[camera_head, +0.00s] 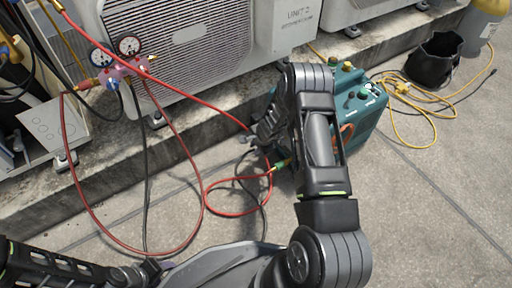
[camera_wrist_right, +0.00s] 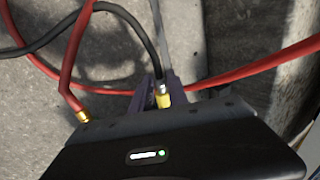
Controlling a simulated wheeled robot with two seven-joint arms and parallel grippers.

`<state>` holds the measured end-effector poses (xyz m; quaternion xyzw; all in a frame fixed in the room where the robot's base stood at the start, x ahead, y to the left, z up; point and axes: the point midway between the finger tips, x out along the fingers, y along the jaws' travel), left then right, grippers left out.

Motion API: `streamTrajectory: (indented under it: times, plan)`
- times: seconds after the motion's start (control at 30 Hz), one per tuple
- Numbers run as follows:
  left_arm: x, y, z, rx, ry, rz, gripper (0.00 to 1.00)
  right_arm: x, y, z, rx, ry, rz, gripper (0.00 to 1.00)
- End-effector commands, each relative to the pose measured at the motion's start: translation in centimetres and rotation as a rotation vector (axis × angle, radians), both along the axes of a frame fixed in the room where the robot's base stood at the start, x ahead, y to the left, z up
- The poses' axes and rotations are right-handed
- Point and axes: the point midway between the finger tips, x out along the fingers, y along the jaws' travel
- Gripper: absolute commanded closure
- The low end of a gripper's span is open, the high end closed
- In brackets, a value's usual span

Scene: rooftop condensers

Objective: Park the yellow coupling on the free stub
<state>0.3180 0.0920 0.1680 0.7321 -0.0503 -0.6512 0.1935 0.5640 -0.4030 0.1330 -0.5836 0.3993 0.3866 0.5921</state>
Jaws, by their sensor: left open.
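The yellow coupling (camera_wrist_right: 163,99) is on the end of a black hose (camera_wrist_right: 130,22). In the right wrist view it sits between the two close-set fingers of my right gripper (camera_wrist_right: 158,88), which is shut on it. In the head view my right gripper (camera_head: 252,138) is low in front of the green machine, and the coupling there is too small to make out. My left gripper (camera_head: 142,272) is at the bottom left edge, open and partly out of view. The gauge manifold (camera_head: 118,70) hangs before the condenser; I cannot tell which stub is free.
A red hose (camera_head: 205,195) loops across the concrete and past my right gripper. The green machine (camera_head: 372,118) stands right of my arm. The condenser (camera_head: 185,50) stands behind on a ledge. A black bucket (camera_head: 433,65) and yellow cord lie farther right. The right foreground floor is clear.

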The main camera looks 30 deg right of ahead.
Motion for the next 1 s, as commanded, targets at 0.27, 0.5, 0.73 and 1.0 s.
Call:
streamTrajectory:
  times: [0.27, 0.5, 0.73, 1.0]
  plan:
    - [-0.01, 0.00, -0.01, 0.000, 0.000, 0.000, 0.48, -0.01, -0.01, 0.01, 0.000, 0.000, 0.000, 1.00]
    - [-0.02, 0.00, -0.01, 0.000, 0.000, 0.000, 0.48, -0.01, -0.01, 0.01, 0.000, 0.000, 0.000, 1.00]
    - [-0.02, 0.00, -0.01, 0.000, 0.000, 0.000, 0.48, -0.01, 0.00, 0.01, 0.000, 0.000, 0.000, 0.99]
    - [-0.02, 0.00, -0.01, 0.000, 0.000, 0.000, 0.48, -0.02, -0.01, 0.00, 0.000, 0.000, 0.000, 1.00]
